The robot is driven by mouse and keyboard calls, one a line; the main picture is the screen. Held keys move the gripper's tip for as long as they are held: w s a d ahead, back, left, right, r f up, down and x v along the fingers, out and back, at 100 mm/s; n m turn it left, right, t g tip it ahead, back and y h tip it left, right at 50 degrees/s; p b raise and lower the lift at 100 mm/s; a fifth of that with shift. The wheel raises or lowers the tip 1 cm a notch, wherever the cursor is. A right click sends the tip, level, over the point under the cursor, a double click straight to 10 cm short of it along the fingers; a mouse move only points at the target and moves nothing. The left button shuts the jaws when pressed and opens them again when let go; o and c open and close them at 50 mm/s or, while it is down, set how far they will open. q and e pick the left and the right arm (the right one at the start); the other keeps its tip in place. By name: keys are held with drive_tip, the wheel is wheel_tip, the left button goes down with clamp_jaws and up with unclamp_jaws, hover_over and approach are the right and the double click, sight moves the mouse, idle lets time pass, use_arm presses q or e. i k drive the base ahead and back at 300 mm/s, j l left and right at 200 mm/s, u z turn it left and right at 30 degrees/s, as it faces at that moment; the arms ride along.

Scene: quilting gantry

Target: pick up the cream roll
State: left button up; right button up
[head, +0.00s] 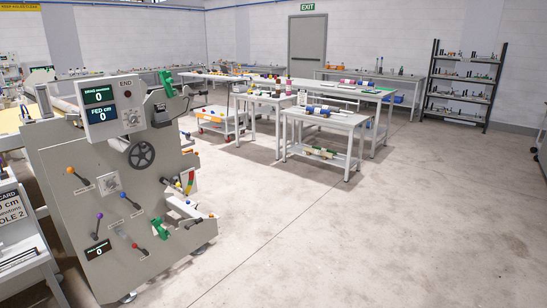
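I cannot pick out the cream roll for certain. Several small rolls lie on the near worktable (345,121), among them one with blue parts (318,111). More small rolls (318,152), too small to tell apart, lie on that table's lower shelf. A pale, roll-like part (183,207) also shows low on the right side of the grey machine. Neither of my grippers is in view.
The grey machine (75,175) with knobs, levers and a handwheel fills the left. More worktables stand behind the near one. A dark shelf rack (461,87) stands by the back wall, right of a grey door (307,45). The concrete floor (370,240) is clear at front and right.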

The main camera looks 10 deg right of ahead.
sight(323, 153)
drive_tip(key=i+l+z, duration=0.3)
drive_tip(key=i, duration=0.25)
drive_tip(key=i+l+z, duration=0.3)
drive_tip(key=i, duration=0.25)
drive_tip(key=i+j+z, duration=0.1)
drive_tip(key=i+z, duration=0.2)
drive_tip(key=i, duration=2)
drive_tip(key=i+l, duration=0.1)
drive_tip(key=i, duration=1.65)
drive_tip(key=i+u, duration=0.3)
drive_tip(key=i, duration=0.15)
drive_tip(key=i+l+u, duration=0.15)
drive_tip(key=i+u, duration=0.15)
drive_tip(key=i, duration=0.15)
drive_tip(key=i+l+u, duration=0.35)
drive_tip(key=j+u, duration=0.1)
drive_tip(key=u, duration=3)
drive_tip(key=l+z, duration=0.1)
drive_tip(key=z, duration=0.35)
